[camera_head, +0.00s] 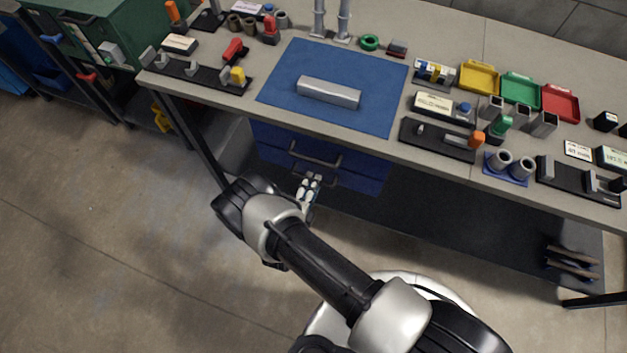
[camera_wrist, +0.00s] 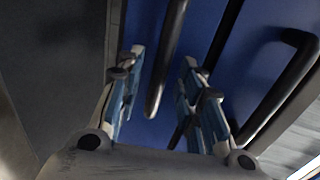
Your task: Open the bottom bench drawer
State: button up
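The blue bench drawers (camera_head: 270,139) hang under the bench top in the head view and look shut. The upper drawer's dark handle (camera_head: 315,158) shows just above my gripper (camera_head: 309,186). In the wrist view, my gripper (camera_wrist: 161,66) is open, its fingers pointing at the blue drawer front (camera_wrist: 146,128). One dark bar handle (camera_wrist: 172,40) runs between the fingers; it appears to be the bottom drawer's handle. I cannot tell whether a finger touches it. A second handle (camera_wrist: 290,92) lies to the right, outside the fingers.
The grey bench top (camera_head: 385,125) overhangs the drawers and carries a blue mat (camera_head: 290,65), a metal bar (camera_head: 328,92), coloured trays and fixtures. A bench leg (camera_head: 195,140) stands left of the drawers. The floor (camera_head: 100,240) on the left is clear.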

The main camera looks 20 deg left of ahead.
jog(key=shift+x, duration=1.3)
jog(key=shift+c, duration=0.4)
grip_shut()
